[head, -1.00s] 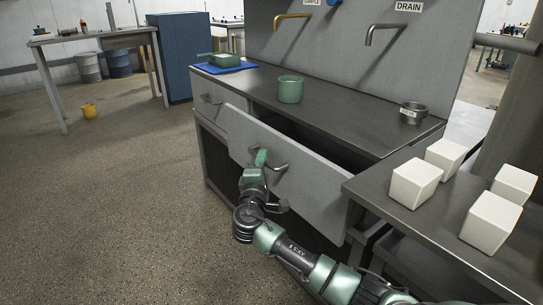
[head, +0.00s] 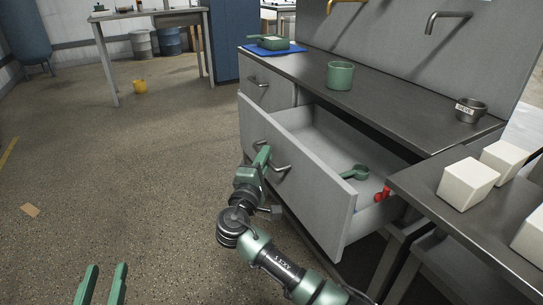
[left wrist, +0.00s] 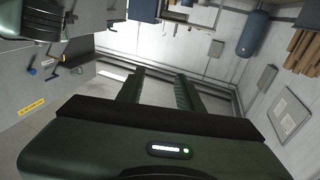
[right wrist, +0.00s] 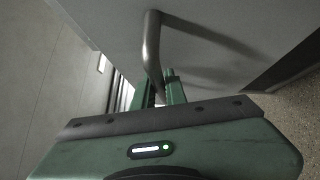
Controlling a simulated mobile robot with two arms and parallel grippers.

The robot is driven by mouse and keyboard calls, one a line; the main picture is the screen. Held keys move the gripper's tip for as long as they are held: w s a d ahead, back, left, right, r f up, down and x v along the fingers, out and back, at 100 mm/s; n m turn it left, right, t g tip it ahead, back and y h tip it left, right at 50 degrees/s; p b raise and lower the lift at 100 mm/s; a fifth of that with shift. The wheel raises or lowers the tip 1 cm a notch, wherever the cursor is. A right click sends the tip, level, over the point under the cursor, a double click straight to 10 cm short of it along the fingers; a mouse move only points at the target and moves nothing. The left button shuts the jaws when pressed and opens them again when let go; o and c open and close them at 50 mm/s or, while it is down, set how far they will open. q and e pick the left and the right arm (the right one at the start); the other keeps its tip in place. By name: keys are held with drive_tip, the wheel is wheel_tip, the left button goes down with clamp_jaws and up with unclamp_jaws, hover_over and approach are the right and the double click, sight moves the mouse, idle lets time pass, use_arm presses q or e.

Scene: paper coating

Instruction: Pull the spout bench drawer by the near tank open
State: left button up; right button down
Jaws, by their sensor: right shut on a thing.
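The wide drawer (head: 318,198) of the spout bench (head: 400,100) stands well open, its front panel out from the bench and its inside showing. My right gripper (head: 263,155) is shut on the drawer's bar handle (head: 283,168). In the right wrist view the metal handle (right wrist: 151,45) runs down between the fingers (right wrist: 163,88). A green scoop (head: 354,173) and a red item (head: 382,193) lie in the drawer. My left gripper (head: 102,284) is open and empty over the floor at lower left; its parted fingers show in the left wrist view (left wrist: 160,90).
A green cup (head: 340,76), a metal sieve cup (head: 470,110) and a green dish (head: 273,43) on a blue mat stand on the bench top. A side table with white blocks (head: 467,184) is close to the drawer's right. Floor at left is mostly clear.

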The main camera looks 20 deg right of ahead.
drive_tip(key=shift+a+f, duration=0.1)
idle(0.3)
use_arm(q)
drive_tip(key=shift+f, duration=0.1)
use_arm(e)
drive_tip(key=c, duration=1.5)
unclamp_jaws()
drive_tip(key=shift+o, duration=0.2)
drive_tip(key=shift+s, duration=0.1)
